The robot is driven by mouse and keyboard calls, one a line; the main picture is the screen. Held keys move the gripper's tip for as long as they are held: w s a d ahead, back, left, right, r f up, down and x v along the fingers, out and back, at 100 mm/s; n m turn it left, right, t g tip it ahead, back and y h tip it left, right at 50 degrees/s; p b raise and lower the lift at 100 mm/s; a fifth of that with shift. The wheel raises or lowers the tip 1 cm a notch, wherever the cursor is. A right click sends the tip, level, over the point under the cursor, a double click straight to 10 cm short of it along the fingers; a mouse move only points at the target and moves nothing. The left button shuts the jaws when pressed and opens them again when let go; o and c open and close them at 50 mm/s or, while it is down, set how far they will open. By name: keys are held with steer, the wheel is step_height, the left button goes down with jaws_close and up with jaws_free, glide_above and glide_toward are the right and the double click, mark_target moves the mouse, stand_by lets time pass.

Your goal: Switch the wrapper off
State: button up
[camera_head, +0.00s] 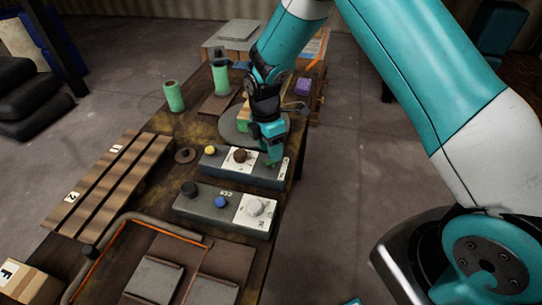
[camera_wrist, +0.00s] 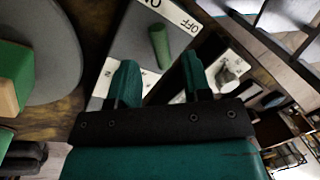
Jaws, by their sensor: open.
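A grey control box (camera_head: 245,178) with a white label plate, a brown knob (camera_head: 240,155) and a yellow button (camera_head: 210,150) stands beside the grey turntable (camera_head: 228,134). In the wrist view a green switch handle (camera_wrist: 160,46) stands on this grey box (camera_wrist: 133,42), by a white plate reading OFF (camera_wrist: 180,18); part of an ON mark also shows. My gripper (camera_head: 272,156) is over the right end of the box. In the wrist view my gripper (camera_wrist: 158,78) is open, with the handle just beyond and between its fingertips; I cannot tell whether they touch.
A second control box (camera_head: 192,207) with a black knob, a blue button (camera_head: 220,202) and a white knob (camera_head: 255,207) stands nearer. A slatted rack (camera_head: 108,185) lies left, and green rolls (camera_head: 174,96) stand behind. A green block (camera_wrist: 14,72) sits on the turntable.

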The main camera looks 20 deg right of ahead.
mark_target(273, 163)
steer(key=shift+s+f, duration=0.15)
steer(key=shift+f, duration=0.75)
steer(key=shift+s+f, duration=0.15)
steer(key=shift+f, duration=0.75)
jaws_close()
